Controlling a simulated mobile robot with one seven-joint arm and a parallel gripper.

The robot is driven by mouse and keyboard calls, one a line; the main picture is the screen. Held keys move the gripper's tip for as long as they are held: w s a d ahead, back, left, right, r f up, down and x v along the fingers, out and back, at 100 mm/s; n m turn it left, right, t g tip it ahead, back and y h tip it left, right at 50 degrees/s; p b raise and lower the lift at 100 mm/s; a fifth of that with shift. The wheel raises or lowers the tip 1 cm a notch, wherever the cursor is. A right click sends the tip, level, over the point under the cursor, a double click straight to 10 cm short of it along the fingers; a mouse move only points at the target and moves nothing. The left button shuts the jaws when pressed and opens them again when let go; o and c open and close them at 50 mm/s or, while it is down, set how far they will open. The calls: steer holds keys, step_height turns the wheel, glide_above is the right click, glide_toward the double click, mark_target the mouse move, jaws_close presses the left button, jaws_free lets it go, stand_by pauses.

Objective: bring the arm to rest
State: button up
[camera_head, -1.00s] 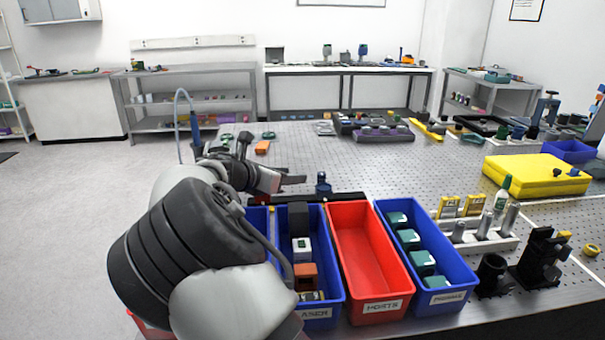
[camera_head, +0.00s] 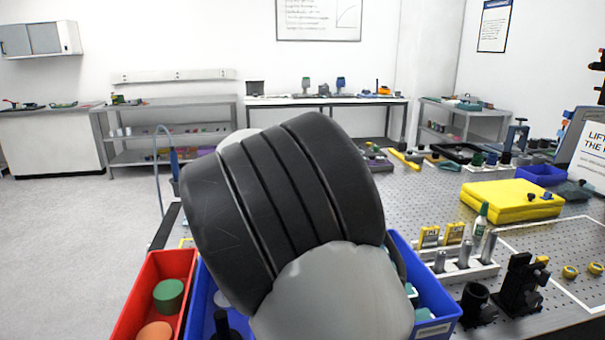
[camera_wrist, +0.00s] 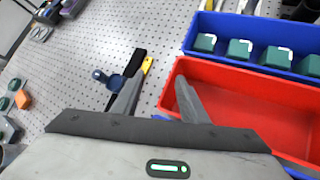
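My arm (camera_head: 290,205) fills the middle of the head view, its dark ribbed joint and pale link bent over the bins. My gripper is hidden behind it there. In the wrist view my gripper (camera_wrist: 158,82) has its two fingers apart with nothing between them. One finger is over bare perforated table, the other over the near edge of the red bin (camera_wrist: 235,108). I cannot tell how high they are above it.
In the wrist view, a blue bin (camera_wrist: 265,30) with several green-and-white blocks lies beyond the red bin. A blue post (camera_wrist: 101,75) and a black-and-yellow tool (camera_wrist: 146,66) are near my fingers. In the head view, a yellow case (camera_head: 490,208) sits on the perforated table (camera_head: 420,190).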

steer(key=s+d+r+m+g+y, duration=0.1)
steer(key=s+d+m, duration=0.2)
steer(key=s+d, duration=0.1)
steer(key=s+d+r+m+g+y, duration=0.1)
steer(key=s+d+m, duration=0.2)
steer(key=s, duration=0.3)
steer(key=s+d+r+m+y, duration=0.1)
steer(key=s+d+m+y, duration=0.1)
steer(key=s+d+m, duration=0.2)
steer(key=shift+s+d+m+g, duration=0.3)
steer(key=shift+s+m+g, duration=0.15)
steer(key=shift+s, duration=0.35)
steer(key=s+d+r+m+t+y, duration=0.1)
steer(key=s+m+t+y, duration=0.1)
steer(key=s+m, duration=1.35)
steer(key=s+r+n+p, duration=0.2)
steer(key=r+p, duration=0.6)
steer(key=s+r+n+p, duration=0.2)
steer(key=r+p, duration=0.6)
steer(key=p, duration=0.1)
steer(key=shift+r+g, duration=0.3)
steer(key=shift+g, duration=0.05)
